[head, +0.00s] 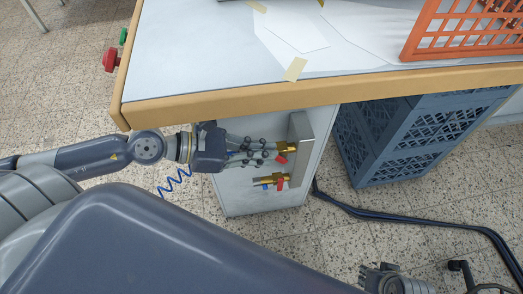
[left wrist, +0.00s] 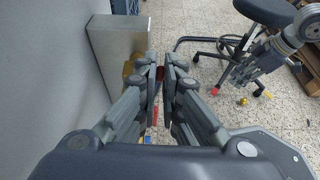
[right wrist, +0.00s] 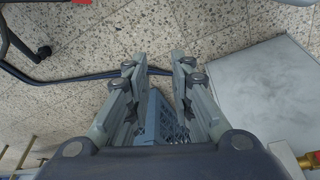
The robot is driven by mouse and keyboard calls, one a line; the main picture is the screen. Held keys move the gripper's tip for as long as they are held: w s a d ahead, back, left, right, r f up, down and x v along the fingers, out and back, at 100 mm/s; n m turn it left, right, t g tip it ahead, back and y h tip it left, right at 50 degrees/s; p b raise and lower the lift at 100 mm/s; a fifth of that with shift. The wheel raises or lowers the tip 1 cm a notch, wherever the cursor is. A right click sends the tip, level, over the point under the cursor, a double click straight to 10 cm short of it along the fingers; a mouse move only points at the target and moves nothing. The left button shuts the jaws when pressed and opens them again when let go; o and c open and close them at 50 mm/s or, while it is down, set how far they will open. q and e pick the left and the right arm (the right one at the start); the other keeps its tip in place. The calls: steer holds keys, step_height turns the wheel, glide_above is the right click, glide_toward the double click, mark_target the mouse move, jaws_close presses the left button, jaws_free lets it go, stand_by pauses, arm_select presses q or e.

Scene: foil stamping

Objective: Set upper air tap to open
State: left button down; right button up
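The upper air tap (head: 288,148) is a brass valve with a red handle, on a metal plate at the cabinet's end. Its red handle (left wrist: 159,73) shows between the fingertips in the left wrist view. My left gripper (head: 268,154) is just left of this tap, its fingers pointing at it with a narrow gap. I cannot tell whether they touch the handle. The lower air tap (head: 277,181), with red handle and blue hose end, sits just below. My right gripper (right wrist: 160,62) is open and empty, away from the taps.
The table (head: 220,50) overhangs the cabinet (head: 245,200) that bears the taps. Blue crates (head: 390,140) stand under the table at the right. A red crate (head: 465,30) and paper sheets lie on top. Dark cables (head: 400,216) run across the speckled floor.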

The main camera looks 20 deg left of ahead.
arm_select(q)
steer(key=b, duration=0.3)
steer(key=h+b, duration=0.1)
steer(key=b, duration=0.2)
steer(key=shift+s+a+f+t, duration=0.2)
steer(key=shift+a+f+t, duration=0.1)
steer(key=shift+t, duration=0.1)
arm_select(e)
steer(key=w+a+r+t+y, duration=0.1)
steer(key=w+a+r+t, duration=0.2)
steer(key=w+r+t, duration=0.4)
steer(key=w+r, duration=0.3)
steer(key=shift+w+a+y, duration=0.2)
steer(key=shift+a+y, duration=0.1)
steer(key=shift+r, duration=0.1)
arm_select(q)
steer(key=c, duration=1.8)
jaws_free()
steer(key=shift+o, duration=0.2)
